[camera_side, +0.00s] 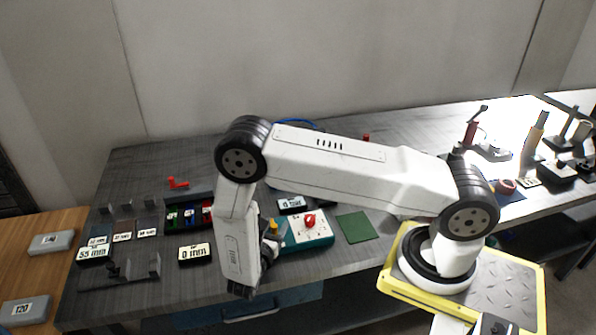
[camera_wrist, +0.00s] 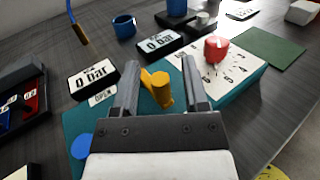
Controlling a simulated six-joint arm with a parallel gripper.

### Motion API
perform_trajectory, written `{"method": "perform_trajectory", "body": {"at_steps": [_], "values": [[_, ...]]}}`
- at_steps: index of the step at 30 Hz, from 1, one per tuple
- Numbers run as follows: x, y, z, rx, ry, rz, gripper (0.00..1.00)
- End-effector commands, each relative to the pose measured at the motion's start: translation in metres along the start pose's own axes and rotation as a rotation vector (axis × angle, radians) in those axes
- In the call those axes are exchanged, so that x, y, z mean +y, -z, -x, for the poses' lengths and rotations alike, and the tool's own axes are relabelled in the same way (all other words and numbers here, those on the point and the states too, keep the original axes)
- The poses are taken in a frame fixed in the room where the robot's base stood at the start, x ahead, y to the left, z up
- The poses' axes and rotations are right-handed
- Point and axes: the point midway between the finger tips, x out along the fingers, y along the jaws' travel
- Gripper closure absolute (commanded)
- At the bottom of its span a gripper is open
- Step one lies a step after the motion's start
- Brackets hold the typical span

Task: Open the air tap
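The air tap shows as a yellow lever (camera_wrist: 160,88) on a teal base (camera_wrist: 82,122), next to a small OPEN label (camera_wrist: 103,96). My gripper (camera_wrist: 160,66) is open, with one finger on each side of the yellow lever. There looks to be a gap on both sides, wider on the right. The lever's lower part is hidden behind my gripper. In the side view, a bit of yellow (camera_side: 272,228) shows beside my wrist, and my arm hides most of the tap.
A red knob (camera_wrist: 214,48) sits on a white numbered dial plate right of my gripper. Two displays, one left (camera_wrist: 93,80) and one behind (camera_wrist: 160,42), read 0 bar. A blue cup (camera_wrist: 124,26) and a green mat (camera_wrist: 272,46) lie beyond.

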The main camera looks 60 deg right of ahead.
Motion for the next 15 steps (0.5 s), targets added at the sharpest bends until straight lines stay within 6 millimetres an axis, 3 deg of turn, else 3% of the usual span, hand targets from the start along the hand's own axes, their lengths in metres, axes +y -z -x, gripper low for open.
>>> {"method": "perform_trajectory", "body": {"at_steps": [1, 5, 6, 15], "values": [[0.0001, 0.0, 0.0001, 0.0, 0.0, 0.0, 0.55], [0.0001, 0.0, 0.0002, 0.0, 0.0, 0.0, 0.97], [0.0001, 0.0, 0.0003, 0.0, 0.0, 0.0, 1.0], [0.002, -0.0001, 0.0008, -0.002, 0.027, -0.003, 1.0]]}}
